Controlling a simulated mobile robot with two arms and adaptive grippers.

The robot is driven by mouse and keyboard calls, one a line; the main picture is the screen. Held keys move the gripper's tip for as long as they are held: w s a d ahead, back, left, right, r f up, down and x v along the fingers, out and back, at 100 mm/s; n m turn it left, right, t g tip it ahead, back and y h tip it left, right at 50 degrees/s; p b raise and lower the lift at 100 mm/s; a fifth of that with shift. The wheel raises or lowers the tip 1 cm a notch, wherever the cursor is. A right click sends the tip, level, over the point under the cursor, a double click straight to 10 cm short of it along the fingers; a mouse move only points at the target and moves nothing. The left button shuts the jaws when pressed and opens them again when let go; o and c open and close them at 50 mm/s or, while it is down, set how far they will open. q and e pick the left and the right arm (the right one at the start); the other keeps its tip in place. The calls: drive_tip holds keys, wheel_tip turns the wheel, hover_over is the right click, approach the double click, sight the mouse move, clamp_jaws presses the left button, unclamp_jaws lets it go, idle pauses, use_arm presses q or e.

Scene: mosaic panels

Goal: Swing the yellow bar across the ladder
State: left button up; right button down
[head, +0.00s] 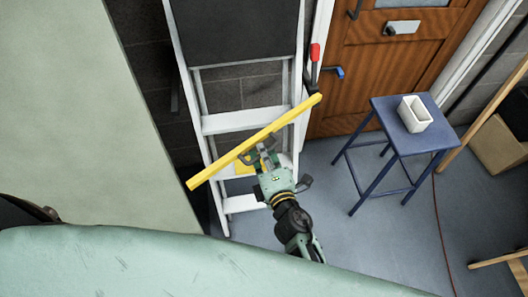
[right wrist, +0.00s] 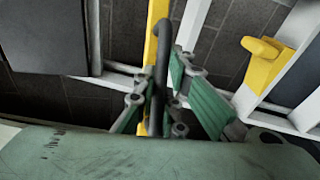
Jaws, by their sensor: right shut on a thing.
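The yellow bar (head: 222,165) slants across the front of the white ladder (head: 238,121) in the head view, its left end low and its right end high, near the ladder's right rail. My right gripper (head: 261,156) is at the bar's middle. In the right wrist view the fingers (right wrist: 160,105) are shut on a dark curved handle (right wrist: 161,62) beside the yellow bar (right wrist: 152,45). A yellow bracket (right wrist: 262,60) sits on a white ladder rail there. Whether the bar rests in any bracket cannot be told. My left gripper is not in view.
A blue stool (head: 392,145) with a white container (head: 415,113) stands on the right. A wooden door (head: 365,50) is behind it. A red-tipped lever (head: 314,53) is just above the bar's right end. The floor (head: 315,190) between ladder and stool is clear.

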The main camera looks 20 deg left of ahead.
drive_tip(key=shift+r, duration=0.1)
drive_tip(key=c, duration=1.8)
unclamp_jaws()
drive_tip(key=v, duration=1.2)
